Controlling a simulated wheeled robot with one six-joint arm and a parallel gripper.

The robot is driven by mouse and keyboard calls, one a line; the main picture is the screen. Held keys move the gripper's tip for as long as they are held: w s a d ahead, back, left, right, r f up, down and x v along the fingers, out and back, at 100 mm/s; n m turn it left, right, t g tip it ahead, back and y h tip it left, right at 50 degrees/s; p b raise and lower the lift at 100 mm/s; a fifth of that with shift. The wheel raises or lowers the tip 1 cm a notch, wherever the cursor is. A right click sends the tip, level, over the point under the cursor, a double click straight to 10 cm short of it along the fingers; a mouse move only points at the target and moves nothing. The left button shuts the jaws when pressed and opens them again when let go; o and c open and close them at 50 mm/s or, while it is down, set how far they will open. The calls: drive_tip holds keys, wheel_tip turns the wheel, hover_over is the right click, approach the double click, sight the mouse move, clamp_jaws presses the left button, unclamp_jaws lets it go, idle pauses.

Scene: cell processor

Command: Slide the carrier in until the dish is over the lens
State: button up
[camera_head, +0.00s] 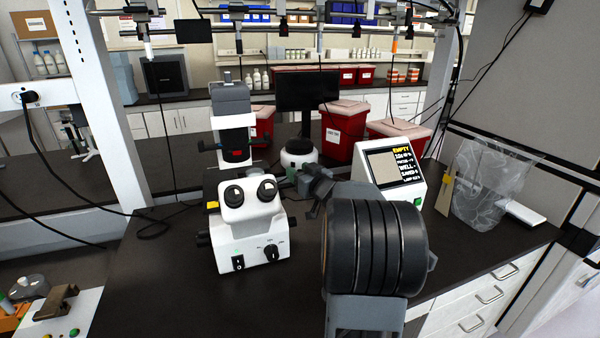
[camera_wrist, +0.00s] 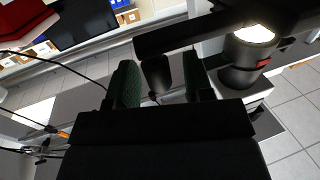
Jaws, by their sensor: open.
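The white microscope (camera_head: 249,212) stands on the dark bench, its twin eyepieces facing me. Its dark stage (camera_head: 211,182) is partly hidden behind the eyepieces. My gripper (camera_head: 288,177) is at the right side of the microscope, at about stage height. In the wrist view, my gripper (camera_wrist: 160,82) is open, with green pads apart. A short black knob (camera_wrist: 155,74) shows between the pads, below a black bar (camera_wrist: 190,36); I cannot tell if it belongs to the carrier. A lit round top (camera_wrist: 254,35) sits on a dark cylinder at right. I cannot make out the dish or the lens.
A display box (camera_head: 391,170) reading "EMPTY" stands right of the microscope. Red bins (camera_head: 343,127) and a dark monitor (camera_head: 308,90) are behind. A clear bag (camera_head: 487,180) stands at far right. The bench left of the microscope is mostly clear, with cables.

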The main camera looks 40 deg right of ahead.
drive_tip(key=shift+c, duration=0.2)
clamp_jaws()
drive_tip(key=shift+a, duration=0.1)
